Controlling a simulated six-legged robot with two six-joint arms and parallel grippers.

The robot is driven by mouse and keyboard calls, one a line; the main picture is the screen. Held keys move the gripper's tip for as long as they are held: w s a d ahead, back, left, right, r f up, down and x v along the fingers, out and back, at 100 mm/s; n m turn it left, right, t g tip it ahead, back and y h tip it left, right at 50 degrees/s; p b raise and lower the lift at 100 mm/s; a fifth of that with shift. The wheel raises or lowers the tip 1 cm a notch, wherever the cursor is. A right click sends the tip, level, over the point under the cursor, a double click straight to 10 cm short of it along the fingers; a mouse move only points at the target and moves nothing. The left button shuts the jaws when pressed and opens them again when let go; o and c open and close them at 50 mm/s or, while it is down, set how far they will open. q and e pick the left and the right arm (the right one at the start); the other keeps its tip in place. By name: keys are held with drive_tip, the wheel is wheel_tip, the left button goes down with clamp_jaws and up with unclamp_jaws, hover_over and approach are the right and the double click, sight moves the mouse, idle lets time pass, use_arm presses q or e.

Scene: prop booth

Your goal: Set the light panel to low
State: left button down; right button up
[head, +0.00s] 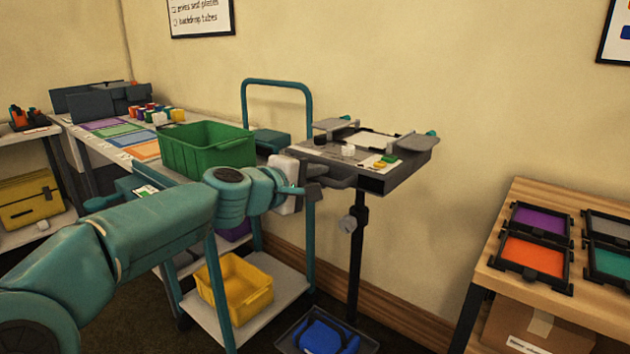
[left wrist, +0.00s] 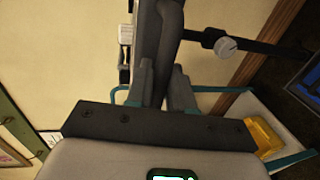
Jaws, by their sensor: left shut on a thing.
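The light panel (head: 376,180) is a dark grey flat unit on a black upright pole (head: 358,262), at about the height of the green bin's rim. A white slab, a small white block and yellow and green pieces show on top. A dark grey handle (head: 340,182) juts from its near left side. My left gripper (head: 312,190) is at this handle. In the left wrist view my left gripper's fingers (left wrist: 166,88) are shut on the dark handle bar (left wrist: 168,45). A round grey knob (head: 347,223) sits on the pole and also shows in the wrist view (left wrist: 226,46). My right gripper is out of view.
A teal cart (head: 277,83) stands left of the pole, with a green bin (head: 207,148) and a yellow bin (head: 235,286). A tray (head: 290,342) with a blue item lies at the pole's foot. A wooden table (head: 560,195) with coloured frames stands right.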

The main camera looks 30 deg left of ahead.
use_arm(q)
drive_tip(key=shift+f, duration=0.45)
drive_tip(key=c, duration=1.2)
unclamp_jaws()
drive_tip(key=shift+o, duration=0.2)
drive_tip(key=shift+r, duration=0.1)
drive_tip(key=shift+s+a+r, duration=0.1)
drive_tip(key=shift+s+r, duration=0.15)
drive_tip(key=shift+s, duration=0.2)
drive_tip(key=v, duration=1.5)
drive_tip(key=shift+s+p, duration=0.15)
drive_tip(key=shift+p, duration=0.15)
drive_tip(key=shift+a, duration=0.1)
